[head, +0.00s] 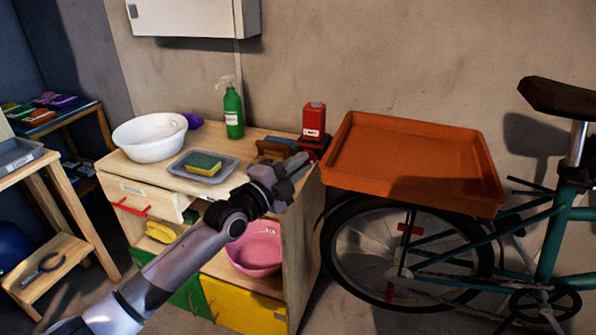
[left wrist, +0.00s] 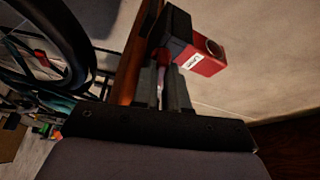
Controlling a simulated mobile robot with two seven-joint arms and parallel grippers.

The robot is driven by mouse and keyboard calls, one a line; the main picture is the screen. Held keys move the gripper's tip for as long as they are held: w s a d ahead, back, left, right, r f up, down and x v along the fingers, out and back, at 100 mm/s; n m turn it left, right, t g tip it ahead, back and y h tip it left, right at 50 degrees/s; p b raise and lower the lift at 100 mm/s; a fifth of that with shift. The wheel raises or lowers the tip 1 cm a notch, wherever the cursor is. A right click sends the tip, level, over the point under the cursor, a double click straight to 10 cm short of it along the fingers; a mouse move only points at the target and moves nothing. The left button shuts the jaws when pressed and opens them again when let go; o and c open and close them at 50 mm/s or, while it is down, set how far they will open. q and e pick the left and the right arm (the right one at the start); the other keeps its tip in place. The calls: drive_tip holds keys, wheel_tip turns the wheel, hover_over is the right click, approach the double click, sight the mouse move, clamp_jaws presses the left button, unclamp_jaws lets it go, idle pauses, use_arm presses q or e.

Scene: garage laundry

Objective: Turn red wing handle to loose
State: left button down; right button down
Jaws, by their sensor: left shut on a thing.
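My left gripper (head: 298,162) reaches over the right end of the wooden cabinet top, just in front of a dark red block-like fixture (head: 315,146). In the left wrist view its two fingers (left wrist: 167,78) are close together, shut on a small red piece, the red wing handle (left wrist: 163,56), which is mostly hidden between the fingers. A dark block (left wrist: 174,28) stands just beyond the fingertips. The handle's angle cannot be told. My right gripper is not in view.
A red labelled container (head: 314,119) stands right behind my gripper. An orange tray (head: 410,197) is close on the right, above a bicycle (head: 555,215). A green spray bottle (head: 233,110), white basin (head: 150,150) and grey tray with a sponge (head: 181,170) are on the left.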

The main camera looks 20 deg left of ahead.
use_arm(q)
drive_tip(key=shift+d+f+n+t+y, duration=0.15)
drive_tip(key=shift+n+t+y, duration=0.8)
drive_tip(key=shift+n, duration=2.2)
drive_tip(key=shift+d+f+n+t+y, duration=0.15)
drive_tip(key=shift+n+t+y, duration=0.45)
drive_tip(key=shift+n+y, duration=1.65)
drive_tip(key=shift+d+f+n+t+y, duration=0.25)
drive_tip(key=shift+n+t, duration=0.5)
drive_tip(key=shift+n, duration=3.25)
drive_tip(key=shift+a+r+n, duration=0.1)
drive_tip(key=shift+r+n, duration=0.05)
drive_tip(key=shift+n, duration=0.25)
drive_tip(key=c, duration=1.2)
unclamp_jaws()
drive_tip(key=shift+o, duration=0.2)
